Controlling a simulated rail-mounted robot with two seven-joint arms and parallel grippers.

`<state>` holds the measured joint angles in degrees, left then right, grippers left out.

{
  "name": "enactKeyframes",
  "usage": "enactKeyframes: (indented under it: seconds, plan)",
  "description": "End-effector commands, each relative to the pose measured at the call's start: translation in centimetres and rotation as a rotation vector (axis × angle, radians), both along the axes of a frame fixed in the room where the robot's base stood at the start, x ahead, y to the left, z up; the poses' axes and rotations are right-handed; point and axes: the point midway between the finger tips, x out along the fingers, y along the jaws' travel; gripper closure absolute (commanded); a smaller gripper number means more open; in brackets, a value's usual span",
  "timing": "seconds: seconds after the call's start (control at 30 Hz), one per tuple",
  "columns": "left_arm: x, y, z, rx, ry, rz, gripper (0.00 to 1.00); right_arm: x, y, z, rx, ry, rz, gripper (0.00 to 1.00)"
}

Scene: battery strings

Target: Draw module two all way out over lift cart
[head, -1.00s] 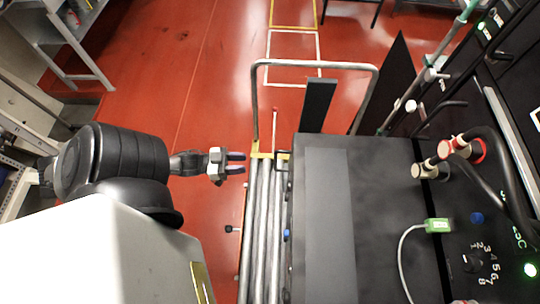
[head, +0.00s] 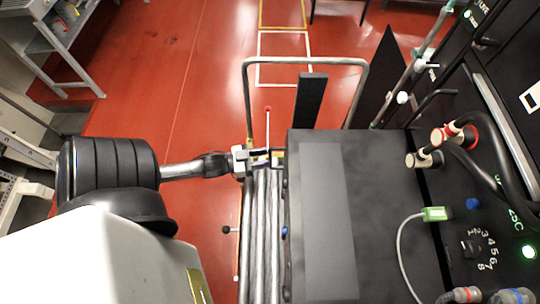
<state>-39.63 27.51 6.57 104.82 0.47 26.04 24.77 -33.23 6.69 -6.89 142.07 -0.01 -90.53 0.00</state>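The module in view is a large black box (head: 385,190) with a dark grey strip on top. It lies beside and partly over the roller bed of the lift cart (head: 262,235). I cannot read a number on it. A small dark handle (head: 284,168) shows at its left face. My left gripper (head: 262,166) is at the far left corner of the cart, its fingers pointing right toward that handle. The fingers look apart; whether they surround the handle is hard to tell. The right gripper is not in view.
The cart's metal push bar (head: 305,61) arches at the far end. A red-tipped lever (head: 267,122) stands beside my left gripper. Thick black plugs (head: 425,158) sit at right. Red floor is free at left.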

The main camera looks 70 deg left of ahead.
Motion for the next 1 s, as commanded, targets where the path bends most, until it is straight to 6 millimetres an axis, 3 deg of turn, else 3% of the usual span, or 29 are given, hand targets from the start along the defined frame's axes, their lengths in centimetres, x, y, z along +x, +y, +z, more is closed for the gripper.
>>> enactKeyframes:
  seconds: [0.23,0.67,1.0]
  plan:
    - [2.2,-0.5,0.0,-0.001,0.0,0.0,0.64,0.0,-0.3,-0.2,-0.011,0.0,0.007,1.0]
    - [2.7,-0.6,0.0,-0.001,0.001,0.0,0.64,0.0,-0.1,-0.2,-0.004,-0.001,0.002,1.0]
    - [2.6,-0.6,0.0,-0.001,0.0,0.0,0.96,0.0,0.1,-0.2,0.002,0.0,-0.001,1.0]
